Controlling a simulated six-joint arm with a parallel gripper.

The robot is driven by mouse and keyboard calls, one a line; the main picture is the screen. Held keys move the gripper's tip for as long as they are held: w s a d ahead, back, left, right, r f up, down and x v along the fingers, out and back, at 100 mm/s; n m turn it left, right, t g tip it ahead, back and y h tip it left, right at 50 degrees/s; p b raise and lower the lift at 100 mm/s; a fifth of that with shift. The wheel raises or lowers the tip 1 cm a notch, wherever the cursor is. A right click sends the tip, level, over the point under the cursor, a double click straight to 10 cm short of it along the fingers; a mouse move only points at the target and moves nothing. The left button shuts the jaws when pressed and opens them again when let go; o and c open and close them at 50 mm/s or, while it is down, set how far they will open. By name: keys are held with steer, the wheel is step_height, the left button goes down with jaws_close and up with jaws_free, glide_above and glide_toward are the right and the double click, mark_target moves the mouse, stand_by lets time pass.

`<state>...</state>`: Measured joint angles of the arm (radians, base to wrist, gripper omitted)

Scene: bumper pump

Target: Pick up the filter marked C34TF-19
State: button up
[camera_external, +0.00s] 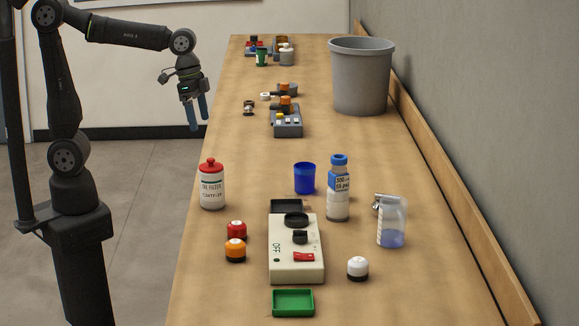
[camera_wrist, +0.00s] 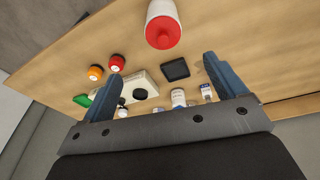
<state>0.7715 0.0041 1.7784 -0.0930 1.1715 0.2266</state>
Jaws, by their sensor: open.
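A white bottle with a red lid (camera_external: 211,186) stands upright near the left edge of the bench in the external view. Its label reads FILTER with a code below that is too small to read surely. In the wrist view the same bottle (camera_wrist: 163,28) shows at the top centre, red lid toward the camera. Small round filters with red (camera_external: 236,230), orange (camera_external: 235,250) and white (camera_external: 357,268) tops stand nearer; any markings are unreadable. My gripper (camera_external: 199,122) is open and empty, left of the bench and beyond the bottle. Its fingers (camera_wrist: 163,60) are apart in the wrist view.
A cream pump unit (camera_external: 296,262) stands between a black tray (camera_external: 287,206) and a green tray (camera_external: 293,301). A blue cup (camera_external: 304,178), a blue-capped bottle (camera_external: 338,195) and a clear jug (camera_external: 391,225) stand to the right. A grey bin (camera_external: 361,85) stands farther back.

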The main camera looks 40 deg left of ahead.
mark_target(211, 162)
steer(key=shift+m+t+h, duration=0.6)
steer(key=shift+m+h, duration=0.2)
steer(key=shift+h, duration=0.1)
steer(key=x, duration=0.3)
steer(key=s+a+x, duration=0.1)
steer(key=x, duration=0.3)
steer(key=f+x, duration=0.1)
steer(key=x, duration=0.3)
steer(key=shift+s+a+r, duration=0.1)
steer(key=shift+s+a, duration=0.1)
steer(key=shift+a, duration=0.2)
steer(key=shift+w+a+x, duration=0.1)
steer(key=shift+w+x, duration=0.05)
steer(key=shift+x, duration=1.15)
steer(key=shift+w+a+x, duration=0.1)
steer(key=shift+w+x, duration=0.05)
steer(key=shift+x, duration=1.15)
steer(key=shift+c, duration=0.4)
steer(key=c, duration=1.8)
steer(key=shift+c, duration=0.2)
steer(key=shift+r, duration=0.15)
